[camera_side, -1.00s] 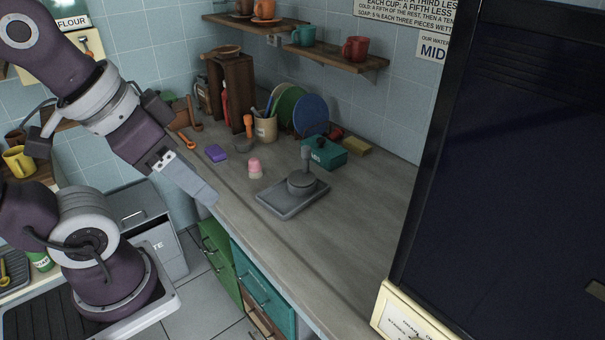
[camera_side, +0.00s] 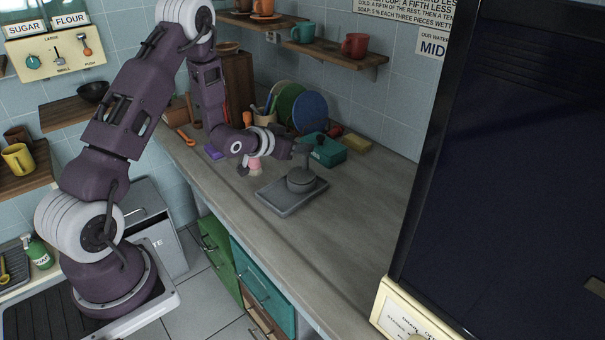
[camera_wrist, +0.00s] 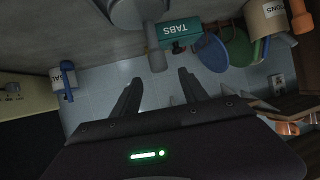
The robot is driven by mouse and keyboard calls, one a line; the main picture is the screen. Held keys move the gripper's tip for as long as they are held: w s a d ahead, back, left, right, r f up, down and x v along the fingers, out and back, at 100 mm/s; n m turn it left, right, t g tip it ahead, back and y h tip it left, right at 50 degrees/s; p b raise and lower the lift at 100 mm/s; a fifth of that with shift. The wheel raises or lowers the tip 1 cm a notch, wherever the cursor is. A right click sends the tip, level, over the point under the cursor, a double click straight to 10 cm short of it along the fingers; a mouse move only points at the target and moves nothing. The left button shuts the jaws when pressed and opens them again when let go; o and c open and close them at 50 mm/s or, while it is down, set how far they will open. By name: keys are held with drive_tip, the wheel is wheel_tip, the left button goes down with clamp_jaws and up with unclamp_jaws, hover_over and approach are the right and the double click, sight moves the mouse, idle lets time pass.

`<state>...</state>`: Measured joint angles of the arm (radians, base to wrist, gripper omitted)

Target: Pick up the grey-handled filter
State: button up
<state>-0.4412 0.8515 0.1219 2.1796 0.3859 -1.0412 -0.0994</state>
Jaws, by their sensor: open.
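The grey filter (camera_side: 300,181) has a round dark body and sits on a flat grey tray (camera_side: 272,205) on the counter. In the wrist view its body (camera_wrist: 138,10) shows at the top edge, and its grey handle (camera_wrist: 156,55) points down the picture. My gripper (camera_side: 296,150) is by the top of the filter in the side view, and hides part of the handle there. In the wrist view my gripper (camera_wrist: 159,82) is open and empty. The handle's end lies just beyond the gap between the two fingertips. I cannot tell whether they touch.
A teal box (camera_side: 329,154) marked TABS in the wrist view stands close behind the filter. A yellow sponge (camera_side: 357,145), a rack with green and blue plates (camera_side: 311,113), and a pink item (camera_side: 255,164) are nearby. The front right counter is clear.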

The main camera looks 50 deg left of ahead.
sight(294, 174)
drive_tip(key=f, duration=0.3)
drive_tip(key=shift+s+a+f+t, duration=0.1)
drive_tip(key=shift+a+t, duration=0.2)
drive_tip(key=shift+a, duration=0.1)
drive_tip(key=x, duration=0.7)
drive_tip(key=shift+d+r, duration=0.3)
drive_tip(key=shift+d, duration=0.05)
clamp_jaws()
idle(0.3)
